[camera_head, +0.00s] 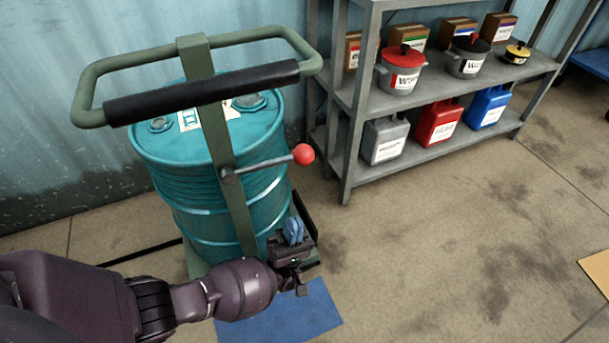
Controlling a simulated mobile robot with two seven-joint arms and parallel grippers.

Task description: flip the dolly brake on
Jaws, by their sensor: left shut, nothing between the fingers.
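The green dolly (222,170) stands upright at left with a teal drum (170,185) on it. Its top is a looped frame with a black grip bar (200,92). A lever with a red knob (303,154) sticks out from the dolly's post to the right and slightly upward. I cannot tell from this view whether the brake is on. My left gripper (293,230), with blue fingertips, is shut and empty. It appears below the red knob, beside the drum's lower right, apart from the lever. My right gripper is not in view.
A grey shelf (420,158) with pots, boxes and jerrycans stands to the right of the dolly. A blue mat (310,312) lies on the floor below my left gripper. A corrugated wall is behind the dolly. The floor at front right is mostly clear.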

